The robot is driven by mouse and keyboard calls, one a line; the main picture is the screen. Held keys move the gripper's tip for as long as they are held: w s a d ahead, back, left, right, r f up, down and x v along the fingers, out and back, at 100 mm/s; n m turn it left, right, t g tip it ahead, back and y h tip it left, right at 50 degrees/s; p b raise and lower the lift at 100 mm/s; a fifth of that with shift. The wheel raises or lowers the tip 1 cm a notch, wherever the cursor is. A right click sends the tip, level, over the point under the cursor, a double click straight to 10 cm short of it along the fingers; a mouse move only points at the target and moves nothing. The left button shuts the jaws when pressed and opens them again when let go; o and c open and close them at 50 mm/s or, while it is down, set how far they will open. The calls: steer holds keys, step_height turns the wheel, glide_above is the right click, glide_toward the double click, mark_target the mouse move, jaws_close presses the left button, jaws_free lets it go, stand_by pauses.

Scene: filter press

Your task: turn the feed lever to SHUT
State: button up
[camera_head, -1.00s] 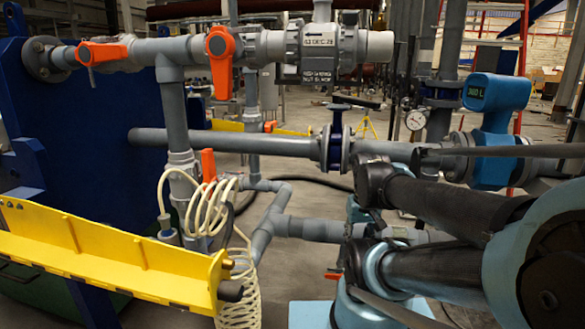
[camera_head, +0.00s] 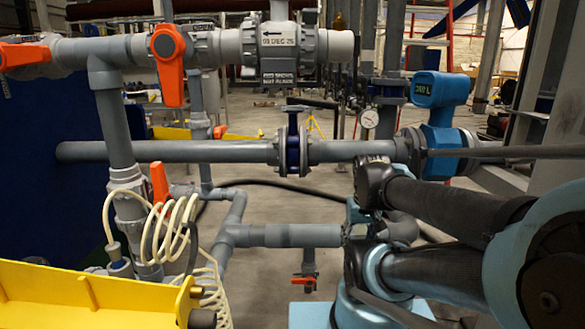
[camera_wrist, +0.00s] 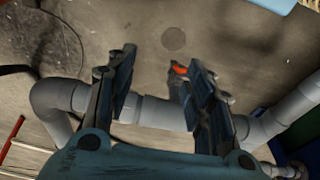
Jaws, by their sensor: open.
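Several orange valve levers show in the head view; I cannot read which is the feed lever. One orange lever (camera_head: 25,53) lies along the upper pipe at far left. A second orange lever (camera_head: 170,65) hangs down across that pipe, beside a grey body with a label. A smaller orange lever (camera_head: 158,182) stands upright by the coiled hose. A low red-orange handle (camera_head: 305,282) sits under the lower pipe. In the wrist view my gripper (camera_wrist: 160,60) is open and empty, with a pipe below. An orange tip (camera_wrist: 179,68) shows beside its right finger.
A yellow beam (camera_head: 85,298) and cream coiled hose (camera_head: 178,225) stand at the lower left. A grey pipe (camera_head: 200,151) with a blue valve (camera_head: 293,145) crosses the middle. Floor shows between the pipes.

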mark_target(327, 105)
steer(key=w+a+r+m+t+y, duration=0.45)
steer(key=w+a+r+y, duration=0.25)
steer(key=a+r+y, duration=0.35)
steer(key=w+d+r+m+t+y, duration=0.1)
steer(key=w+d+r+m+t, duration=0.15)
steer(key=r, duration=0.55)
steer(key=w+d+r+m+t, duration=0.1)
steer(key=d+r+m+t, duration=0.1)
steer(key=r+t, duration=0.35)
steer(key=w+d+r+m+t+y, duration=0.1)
steer(key=w+d+r+m+t, duration=0.15)
steer(key=r, duration=0.75)
steer(key=shift+n+g, duration=0.3)
steer(key=shift+n, duration=0.05)
steer(key=shift+x, duration=4.15)
steer(key=shift+f, duration=0.15)
steer(key=c, duration=0.8)
